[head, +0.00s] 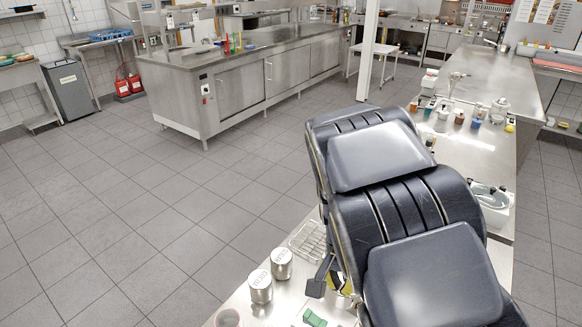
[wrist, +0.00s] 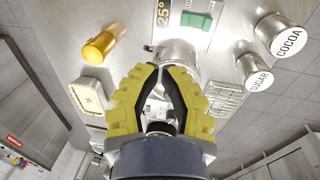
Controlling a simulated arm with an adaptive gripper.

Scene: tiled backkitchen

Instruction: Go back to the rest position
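My gripper (wrist: 161,69) has two yellow ridged fingers with dark inner faces. In the wrist view the fingers lean towards each other, with a narrow gap between their tips. I see nothing clearly held between them. A shiny metal vessel (wrist: 182,52) shows just beyond the tips; I cannot tell whether they touch it. In the head view, only a bit of the yellow finger (head: 336,279) shows beside my dark arm, which hides the rest. My arm reaches down over the steel counter (head: 283,307).
Cocoa (wrist: 289,36) and sugar (wrist: 256,73) canisters, a wire rack (wrist: 224,98), a yellow cylinder (wrist: 100,47), a whitish box (wrist: 88,95) and a green item (wrist: 197,20) surround my gripper. Small jars (head: 476,117) stand farther along the counter. The tiled floor (head: 150,225) at left is clear.

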